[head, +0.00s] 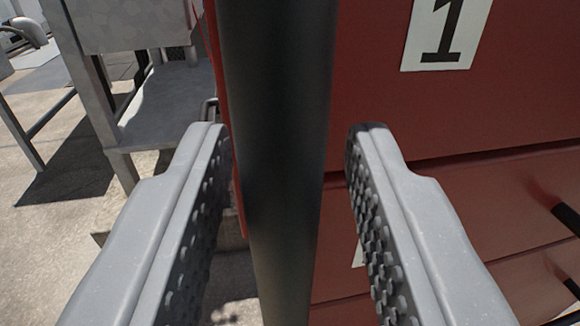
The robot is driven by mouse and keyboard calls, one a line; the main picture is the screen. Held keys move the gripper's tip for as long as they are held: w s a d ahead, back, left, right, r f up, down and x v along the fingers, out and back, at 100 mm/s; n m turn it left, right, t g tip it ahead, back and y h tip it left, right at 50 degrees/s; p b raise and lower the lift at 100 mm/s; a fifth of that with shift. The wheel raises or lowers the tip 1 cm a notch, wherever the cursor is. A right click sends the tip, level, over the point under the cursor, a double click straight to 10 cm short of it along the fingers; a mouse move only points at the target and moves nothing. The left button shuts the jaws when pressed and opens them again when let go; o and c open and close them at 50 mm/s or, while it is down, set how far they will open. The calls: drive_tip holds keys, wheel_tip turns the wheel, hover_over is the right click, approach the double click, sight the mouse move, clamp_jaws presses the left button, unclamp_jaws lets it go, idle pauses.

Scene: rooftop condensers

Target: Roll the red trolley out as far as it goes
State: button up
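The red trolley (500,110) fills the right of the head view. Its front has several stacked panels, with a white label bearing a black "1" (442,38) near the top. A dark upright bar (280,100) runs from top to bottom in front of the trolley's left edge; its ends are out of view, and I cannot tell whether it is fixed to the trolley. My gripper (289,140) is open with the bar between its fingers. The left finger is close beside the bar, and touching is unclear. A gap shows between the bar and the right finger.
A grey metal stand or bench (165,105) with legs is at the upper left, beyond my left finger. Short black handles (566,218) stick out from the lower red panels at the right. Pale ground (30,240) is open at the lower left.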

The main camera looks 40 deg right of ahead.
drive_tip(key=shift+f, duration=0.1)
drive_tip(key=shift+s, duration=0.15)
drive_tip(key=p+v, duration=0.1)
drive_tip(key=v, duration=1.2)
drive_tip(key=shift+s+a, duration=0.15)
drive_tip(key=shift+a, duration=0.15)
